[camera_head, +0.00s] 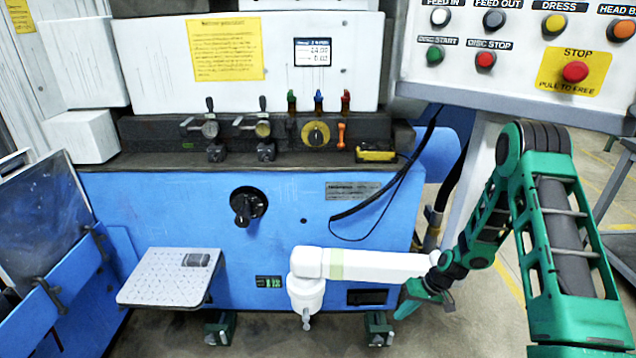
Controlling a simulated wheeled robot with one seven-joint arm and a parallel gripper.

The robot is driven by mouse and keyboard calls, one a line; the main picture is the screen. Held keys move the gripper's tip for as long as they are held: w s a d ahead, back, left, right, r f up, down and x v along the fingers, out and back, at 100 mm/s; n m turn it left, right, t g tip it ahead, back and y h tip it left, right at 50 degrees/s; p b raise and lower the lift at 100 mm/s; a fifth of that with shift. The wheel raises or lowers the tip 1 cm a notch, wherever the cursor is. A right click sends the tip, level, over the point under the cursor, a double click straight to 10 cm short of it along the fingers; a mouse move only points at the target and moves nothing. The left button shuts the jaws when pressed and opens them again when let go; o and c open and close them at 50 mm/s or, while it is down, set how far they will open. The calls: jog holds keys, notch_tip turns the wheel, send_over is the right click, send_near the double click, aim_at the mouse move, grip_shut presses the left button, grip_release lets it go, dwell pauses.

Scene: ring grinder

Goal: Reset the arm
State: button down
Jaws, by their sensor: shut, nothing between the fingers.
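My green and black arm comes in from the lower right and folds down in front of the grinder's right side. My gripper (424,296) is at its end, low, beside the right end of a white pipe-like part (375,265). It is small in view and partly hidden by its own links; it looks shut and holds nothing that I can see. I cannot tell if it touches the white part.
The blue grinder (285,215) fills the middle, with levers and knobs (262,128) along its ledge. A button panel (520,60) with a red stop button (575,71) hangs at upper right. A metal step (172,277) juts out at lower left. Open floor (470,325) shows at lower right.

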jog(key=s+d+r+m+h, duration=0.1)
jog(key=s+d+r, duration=0.3)
jog(key=r, duration=0.5)
jog(key=s+d+r+m+h, duration=0.1)
jog(key=s+d+r+h, duration=0.2)
jog(key=r, duration=0.7)
jog(key=s+d+r, duration=0.4)
jog(key=d+r, duration=0.1)
jog(key=r, duration=0.4)
jog(key=s+r+m, duration=0.1)
jog(key=s+r, duration=0.3)
jog(key=s, duration=0.4)
jog(key=s+d+r+m, duration=0.1)
jog(key=s+r+m, duration=0.1)
jog(key=s+r, duration=0.3)
jog(key=s+r+m, duration=0.2)
jog(key=s+r, duration=0.2)
jog(key=s, duration=0.7)
jog(key=shift+s+d+r+g+h, duration=0.3)
jog(key=shift+d+r+g+h, duration=0.05)
jog(key=shift+g+h, duration=0.05)
